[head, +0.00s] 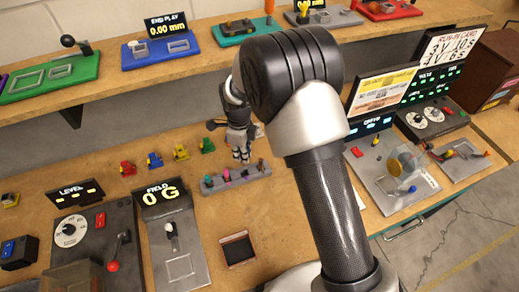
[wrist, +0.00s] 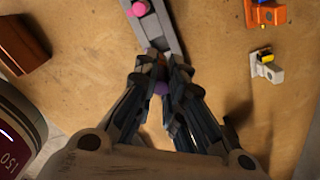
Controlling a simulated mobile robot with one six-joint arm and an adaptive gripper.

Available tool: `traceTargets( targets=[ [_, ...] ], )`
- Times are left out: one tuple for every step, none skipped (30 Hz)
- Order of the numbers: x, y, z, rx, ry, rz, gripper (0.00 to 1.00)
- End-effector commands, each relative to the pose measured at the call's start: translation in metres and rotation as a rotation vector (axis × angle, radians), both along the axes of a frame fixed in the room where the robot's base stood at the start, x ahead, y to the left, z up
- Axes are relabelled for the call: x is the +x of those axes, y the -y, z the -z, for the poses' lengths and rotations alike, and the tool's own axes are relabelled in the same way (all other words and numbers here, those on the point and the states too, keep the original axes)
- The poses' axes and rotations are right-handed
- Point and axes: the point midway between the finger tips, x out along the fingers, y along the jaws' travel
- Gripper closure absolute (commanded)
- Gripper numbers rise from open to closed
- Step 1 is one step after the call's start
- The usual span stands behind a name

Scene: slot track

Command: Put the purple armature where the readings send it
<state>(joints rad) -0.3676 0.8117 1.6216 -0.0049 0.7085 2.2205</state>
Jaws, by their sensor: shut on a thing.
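My gripper (head: 240,155) is low over the bench, at the back edge of a grey rack (head: 236,178) holding several small coloured pieces. In the wrist view my gripper (wrist: 162,80) is shut on a small purple piece (wrist: 161,88), which looks like the purple armature; the fingers hide most of it. The grey rack (wrist: 157,28) runs up from the fingertips, with a pink piece (wrist: 137,9) on it. I cannot tell whether the held piece still touches the rack. The field meter (head: 162,195) reads 0 G; the level display (head: 80,195) shows dashes.
Several small coloured motors, including a yellow one (head: 181,152), stand left of my gripper. A dark-framed tray (head: 237,250) lies in front. An END PLAY display (head: 167,22) reads 0.00 mm on the shelf. A run-in card (head: 452,45) and control panels stand right, partly behind my arm.

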Motion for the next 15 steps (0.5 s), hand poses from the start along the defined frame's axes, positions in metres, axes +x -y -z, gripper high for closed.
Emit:
traceTargets(
  targets=[
    [0.000,-0.001,0.002,0.000,0.000,-0.003,1.00],
    [0.000,-0.001,0.002,0.000,0.000,-0.003,1.00],
    [0.000,-0.001,0.004,0.000,0.000,-0.003,1.00],
    [0.000,-0.001,0.005,0.000,0.000,-0.002,1.00],
    [0.000,-0.001,0.006,0.000,0.000,-0.002,1.00],
    [0.000,-0.001,0.008,0.000,0.000,-0.002,1.00],
    [0.000,-0.001,0.010,0.000,0.000,-0.002,1.00],
    [0.000,-0.001,0.012,0.000,0.000,-0.002,1.00],
    [0.000,-0.001,0.015,0.000,0.000,-0.001,1.00],
    [0.000,-0.001,0.017,0.000,0.000,-0.001,1.00],
    [0.000,-0.001,0.019,0.000,0.000,-0.001,1.00],
    [0.000,-0.001,0.023,0.000,0.000,-0.001,1.00],
    [0.000,-0.001,0.026,0.000,0.000,-0.001,1.00],
    [0.000,-0.001,0.028,0.000,0.000,-0.001,1.00],
    [0.000,-0.001,0.032,0.000,0.001,-0.001,1.00]
  ],
)
